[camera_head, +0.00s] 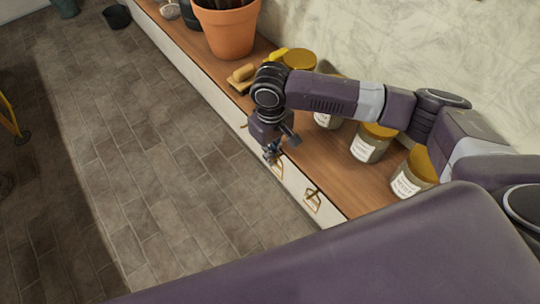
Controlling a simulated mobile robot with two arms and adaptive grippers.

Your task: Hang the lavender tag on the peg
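My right gripper (273,152) points down at the front edge of the wooden shelf. It is small and dark here, and I cannot tell whether its fingers are open or shut, or whether they hold anything. Just below it, a pale tag with an orange-brown outline (279,169) is against the white shelf front, partly hidden by the gripper. A similar tag (312,202) hangs on the front to the right, with a dark peg-like piece at its top. I cannot make out a lavender tag or an empty peg. My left gripper is out of view.
Labelled jars with yellow lids, such as one jar (370,144), stand on the shelf (330,168) behind and under my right arm. A terracotta pot (229,29) and a wooden-handled brush (242,76) are farther left.

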